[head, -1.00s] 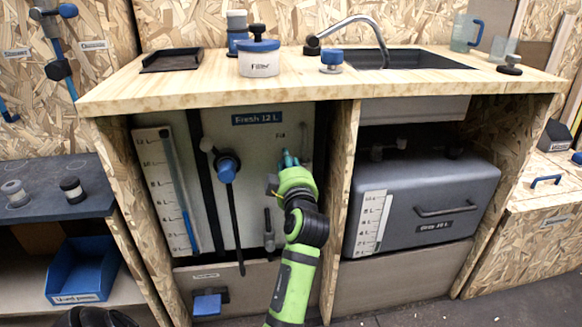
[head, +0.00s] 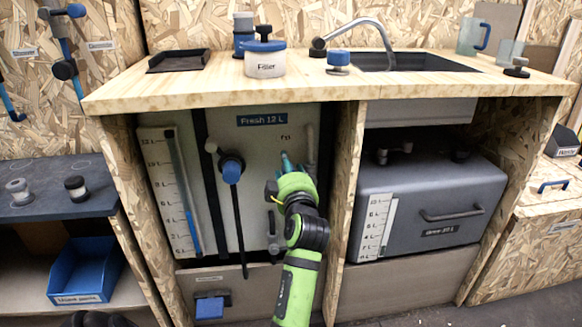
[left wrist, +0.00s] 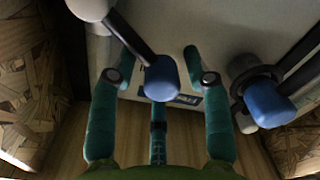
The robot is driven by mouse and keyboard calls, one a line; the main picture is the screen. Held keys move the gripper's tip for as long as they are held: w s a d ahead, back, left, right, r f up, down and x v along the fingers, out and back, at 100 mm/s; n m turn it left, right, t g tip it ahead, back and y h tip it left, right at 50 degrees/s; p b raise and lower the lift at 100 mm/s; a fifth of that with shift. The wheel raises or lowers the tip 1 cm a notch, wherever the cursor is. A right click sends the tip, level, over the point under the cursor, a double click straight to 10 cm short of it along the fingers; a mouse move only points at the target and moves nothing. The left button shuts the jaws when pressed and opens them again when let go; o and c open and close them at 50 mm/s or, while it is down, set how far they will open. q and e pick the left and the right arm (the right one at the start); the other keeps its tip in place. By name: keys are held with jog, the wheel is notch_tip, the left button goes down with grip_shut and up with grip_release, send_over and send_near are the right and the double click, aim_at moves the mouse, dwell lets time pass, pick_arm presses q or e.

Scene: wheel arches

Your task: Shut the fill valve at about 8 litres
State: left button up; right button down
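The pale fresh-water tank (head: 265,190), labelled "Fresh 12 L", stands in the left cabinet bay. Its sight gauge (head: 170,190) has a bright blue column up to roughly the 6 L mark; the exact level is hard to read. My left gripper (head: 287,162) is in front of the tank's upper right, by the small "Fill" label. In the left wrist view its teal fingers (left wrist: 155,75) are apart, with a blue-ended lever (left wrist: 162,80) between them; contact is unclear. In the head view the gripper hides this valve. My right gripper is not in view.
Another blue-handled valve (head: 231,170) with a long dark rod is left of the gripper. A wooden divider (head: 342,190) stands close on the right, then a grey tank (head: 430,195) with its own gauge. The counter (head: 300,88) overhangs above.

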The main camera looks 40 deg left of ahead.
pick_arm(q)
jog(key=shift+w+d+r, duration=0.1)
jog(key=shift+r, duration=0.05)
jog(key=shift+r, duration=0.2)
notch_tip(320, 180, up, 10)
jog(key=shift+f, duration=0.2)
